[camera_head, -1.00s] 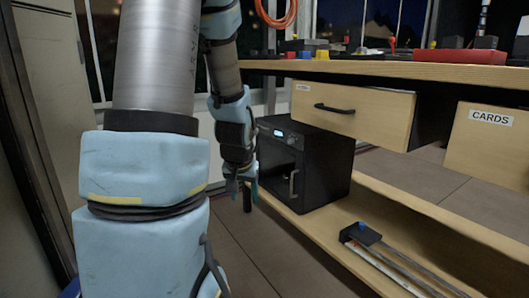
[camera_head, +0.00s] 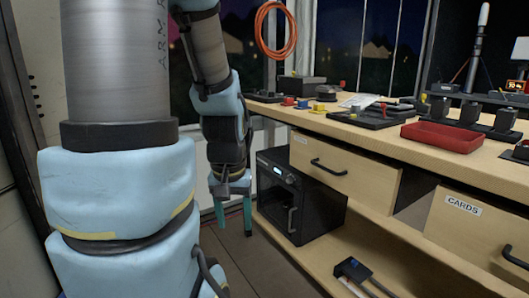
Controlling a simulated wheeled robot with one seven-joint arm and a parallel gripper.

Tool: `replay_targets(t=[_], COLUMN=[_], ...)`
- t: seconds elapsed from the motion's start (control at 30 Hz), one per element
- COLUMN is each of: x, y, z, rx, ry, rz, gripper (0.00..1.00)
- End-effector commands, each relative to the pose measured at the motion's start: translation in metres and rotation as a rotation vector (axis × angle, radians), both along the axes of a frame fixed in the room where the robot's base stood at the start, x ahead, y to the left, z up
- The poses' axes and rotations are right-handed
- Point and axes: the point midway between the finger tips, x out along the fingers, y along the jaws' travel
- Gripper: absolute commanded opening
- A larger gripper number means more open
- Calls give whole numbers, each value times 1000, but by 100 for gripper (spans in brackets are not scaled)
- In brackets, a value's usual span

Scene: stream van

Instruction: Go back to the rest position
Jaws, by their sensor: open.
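My gripper (camera_head: 232,208) hangs at the end of my arm, left of the black cabinet (camera_head: 287,205) on the lower shelf. Its two teal fingers point down and stand apart, with nothing seen between them. It is below the level of the worktop and clear of the bench. My arm fills much of the left side of the view.
The wooden worktop (camera_head: 357,131) carries a red tray (camera_head: 452,136) and several small parts. A drawer (camera_head: 345,170) juts out below it, and another is labelled CARDS (camera_head: 463,208). An orange cable coil (camera_head: 276,31) hangs behind.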

Motion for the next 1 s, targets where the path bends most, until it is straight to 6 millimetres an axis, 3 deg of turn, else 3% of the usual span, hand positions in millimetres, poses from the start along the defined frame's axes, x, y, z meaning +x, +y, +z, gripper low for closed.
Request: replay_targets(t=[0.03,0.5,0.7,1.0], x=[0,0,0,0], y=[0,0,0,0], z=[34,175,203,204], rx=[0,0,0,0], ry=[0,0,0,0], rz=[0,0,0,0], gripper=[61,61,61,61])
